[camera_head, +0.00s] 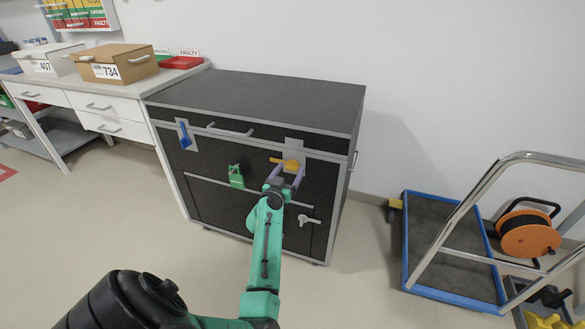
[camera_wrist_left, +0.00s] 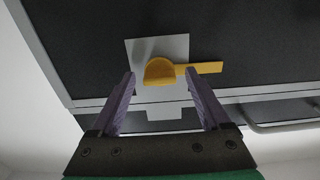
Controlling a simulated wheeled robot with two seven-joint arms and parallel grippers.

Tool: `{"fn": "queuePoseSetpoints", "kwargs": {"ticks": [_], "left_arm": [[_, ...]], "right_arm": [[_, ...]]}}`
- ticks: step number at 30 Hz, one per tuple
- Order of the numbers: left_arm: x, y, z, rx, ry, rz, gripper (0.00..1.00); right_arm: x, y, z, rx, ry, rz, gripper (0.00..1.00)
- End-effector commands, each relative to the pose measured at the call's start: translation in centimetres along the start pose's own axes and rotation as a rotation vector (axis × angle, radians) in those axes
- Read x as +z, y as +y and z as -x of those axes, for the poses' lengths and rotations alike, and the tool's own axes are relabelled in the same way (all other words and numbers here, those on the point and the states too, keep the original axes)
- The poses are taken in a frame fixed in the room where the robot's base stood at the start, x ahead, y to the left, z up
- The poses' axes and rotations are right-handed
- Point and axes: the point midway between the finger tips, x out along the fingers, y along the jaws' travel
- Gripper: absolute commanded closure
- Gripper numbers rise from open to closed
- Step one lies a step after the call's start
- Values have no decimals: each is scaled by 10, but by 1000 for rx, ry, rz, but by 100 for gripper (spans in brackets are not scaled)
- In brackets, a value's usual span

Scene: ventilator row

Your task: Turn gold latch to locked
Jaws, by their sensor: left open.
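The gold latch (camera_head: 290,163) is on the upper front of a dark grey cabinet (camera_head: 262,95), over a light plate (camera_head: 294,146). In the left wrist view the gold latch (camera_wrist_left: 160,71) has a rounded hub and a flat lever lying roughly sideways, toward the picture's right. My left gripper (camera_head: 286,172) is open in front of it. In the left wrist view the gripper's purple fingers (camera_wrist_left: 161,78) stand either side of the hub, and the lever runs past the right fingertip. I cannot tell whether they touch. My right gripper is not in view.
The cabinet front also has a blue latch (camera_head: 184,135), a green latch (camera_head: 236,176), a grey T-handle (camera_head: 309,221) and a bar handle (camera_head: 230,131). A blue-edged trolley (camera_head: 407,250) and an orange cable reel (camera_head: 530,238) stand right. A desk (camera_head: 110,90) adjoins left.

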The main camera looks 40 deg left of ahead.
Motion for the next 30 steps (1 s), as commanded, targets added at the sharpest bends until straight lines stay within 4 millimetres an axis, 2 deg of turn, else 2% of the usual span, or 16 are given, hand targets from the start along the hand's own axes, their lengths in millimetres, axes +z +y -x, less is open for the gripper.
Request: {"fn": "queuePoseSetpoints", "kwargs": {"ticks": [2,6,8,30], "left_arm": [[0,0,0,0,0,0,24],[0,0,0,0,0,0,77],[0,0,0,0,0,0,100],[0,0,0,1,-1,0,100]], "right_arm": [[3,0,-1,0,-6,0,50],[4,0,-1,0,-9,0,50],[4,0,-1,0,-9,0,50],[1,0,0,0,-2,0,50]]}}
